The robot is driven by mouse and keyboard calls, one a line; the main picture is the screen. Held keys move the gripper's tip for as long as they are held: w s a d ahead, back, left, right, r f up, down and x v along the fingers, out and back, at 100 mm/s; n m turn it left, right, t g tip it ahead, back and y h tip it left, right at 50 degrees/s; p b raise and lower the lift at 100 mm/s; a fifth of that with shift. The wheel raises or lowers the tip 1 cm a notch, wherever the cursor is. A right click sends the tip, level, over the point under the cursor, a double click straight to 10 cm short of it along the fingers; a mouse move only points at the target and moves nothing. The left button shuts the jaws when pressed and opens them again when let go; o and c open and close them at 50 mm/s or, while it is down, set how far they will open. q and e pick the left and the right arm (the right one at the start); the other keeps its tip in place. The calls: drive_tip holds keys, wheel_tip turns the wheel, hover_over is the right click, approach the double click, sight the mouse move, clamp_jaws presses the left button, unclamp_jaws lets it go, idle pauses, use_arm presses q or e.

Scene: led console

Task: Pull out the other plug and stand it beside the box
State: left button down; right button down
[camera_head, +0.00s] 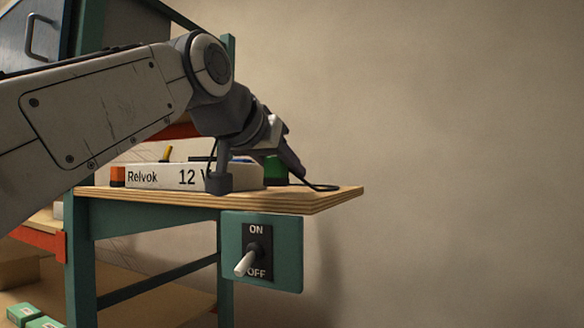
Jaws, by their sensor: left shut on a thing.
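A low white box (150,177) marked "Relvok 12 V" lies on the wooden bench top, with an orange block (118,177) at its left end. My left gripper (287,157) is at the right end of the box, pointing down and to the right. It is shut on a plug, mostly hidden by the gripper. A green block (275,171) shows just below the gripper. My right gripper is not in view.
A teal panel (290,256) under the bench front carries a switch (246,263) with its lever pointing down towards OFF. A yellow stick (166,154) shows behind the box. Small green boxes (24,315) sit lower left.

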use_arm(q)
drive_tip(key=shift+f+b, duration=0.45)
drive_tip(key=shift+f, duration=0.1)
drive_tip(key=shift+c, duration=2.2)
unclamp_jaws()
